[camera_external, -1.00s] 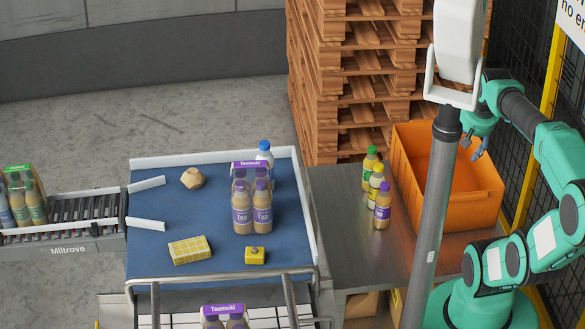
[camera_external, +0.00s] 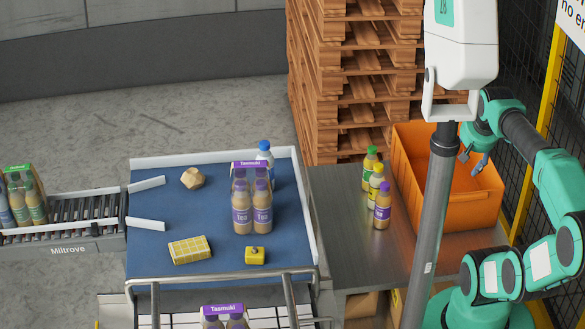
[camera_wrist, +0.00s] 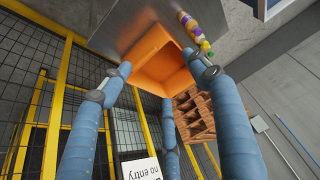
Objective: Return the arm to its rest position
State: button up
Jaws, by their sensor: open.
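My teal arm stands at the right of the external view, bent upward from its base, partly hidden by the pole. My gripper (camera_external: 473,163) hangs over the orange crate (camera_external: 475,205), with its fingers apart and nothing between them. In the wrist view my gripper (camera_wrist: 158,78) shows its blue-grey fingers spread wide, with the orange crate (camera_wrist: 150,45) beyond them. The crate's visible inside looks empty, though part is hidden behind the pole and gripper.
Several bottles (camera_external: 376,190) stand on the metal table (camera_external: 345,245) left of the crate. A pole (camera_external: 432,220) with a white head rises before the arm. Pallets (camera_external: 350,90) are stacked behind. A mesh fence (camera_external: 540,90) is at right. A blue surface (camera_external: 165,220) holds bottles and small items.

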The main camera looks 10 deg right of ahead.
notch_tip(320, 180, down, 11)
jog(key=b, duration=1)
